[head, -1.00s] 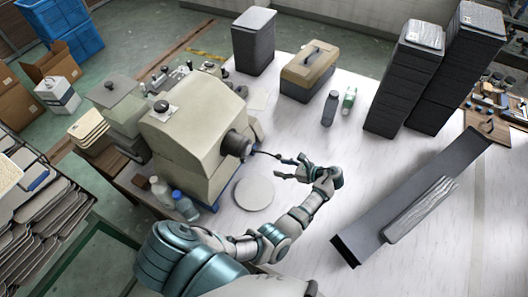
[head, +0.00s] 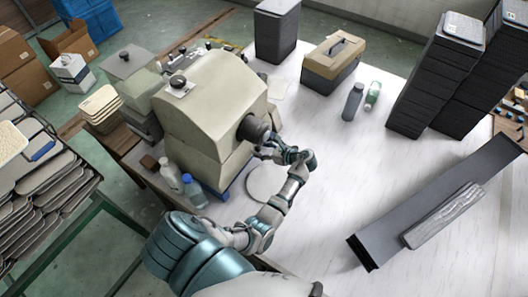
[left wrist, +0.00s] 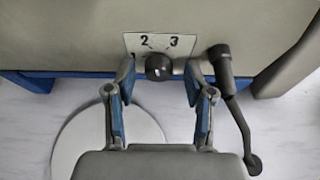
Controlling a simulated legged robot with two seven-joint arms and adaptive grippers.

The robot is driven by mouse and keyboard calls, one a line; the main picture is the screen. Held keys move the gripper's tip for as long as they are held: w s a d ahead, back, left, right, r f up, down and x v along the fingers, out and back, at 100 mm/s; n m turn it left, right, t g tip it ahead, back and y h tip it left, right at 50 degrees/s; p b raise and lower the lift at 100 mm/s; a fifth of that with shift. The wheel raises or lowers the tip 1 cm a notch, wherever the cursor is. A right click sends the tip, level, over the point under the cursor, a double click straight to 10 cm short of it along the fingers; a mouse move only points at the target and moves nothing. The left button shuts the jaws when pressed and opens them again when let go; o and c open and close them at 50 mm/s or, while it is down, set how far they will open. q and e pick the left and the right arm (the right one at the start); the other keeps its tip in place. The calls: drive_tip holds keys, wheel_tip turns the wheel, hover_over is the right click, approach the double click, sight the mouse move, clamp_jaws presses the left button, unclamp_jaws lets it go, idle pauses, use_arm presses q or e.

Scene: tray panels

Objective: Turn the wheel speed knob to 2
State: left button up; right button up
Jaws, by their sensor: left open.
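The wheel speed knob (left wrist: 158,67) is small, round and dark. It sits under a white plate (left wrist: 161,42) marked 2 and 3 on the side of a beige machine (head: 210,100). I cannot tell which number the knob points at. My left gripper (left wrist: 161,74) is open, with one blue-padded finger on each side of the knob and gaps between fingers and knob. In the head view the left gripper (head: 268,150) is at the machine's side, below the dark round hub (head: 252,128), and the knob is hidden. My right gripper is not in view.
A dark crank handle (left wrist: 235,110) hangs just right of the gripper in the left wrist view. A round white disc (head: 266,183) lies on the table below. Bottles (head: 194,189) stand left of my arm. The table's middle is clear.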

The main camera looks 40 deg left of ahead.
use_arm(q)
drive_tip(key=shift+a+f, duration=0.1)
drive_tip(key=shift+a, duration=0.3)
drive_tip(key=shift+d, duration=0.1)
drive_tip(key=shift+c, duration=0.5)
drive_tip(key=shift+d+r, duration=0.2)
drive_tip(key=shift+d, duration=0.4)
drive_tip(key=c, duration=0.8)
drive_tip(key=shift+d, duration=0.2)
clamp_jaws()
drive_tip(key=n+p, duration=0.1)
drive_tip(key=t+p, duration=0.1)
drive_tip(key=p, duration=0.1)
drive_tip(key=shift+s+a+r+n, duration=0.15)
drive_tip(key=shift+a+r+n, duration=0.1)
drive_tip(key=shift+n, duration=0.15)
drive_tip(key=shift+f+n+t, duration=0.2)
drive_tip(key=shift+n+t, duration=0.4)
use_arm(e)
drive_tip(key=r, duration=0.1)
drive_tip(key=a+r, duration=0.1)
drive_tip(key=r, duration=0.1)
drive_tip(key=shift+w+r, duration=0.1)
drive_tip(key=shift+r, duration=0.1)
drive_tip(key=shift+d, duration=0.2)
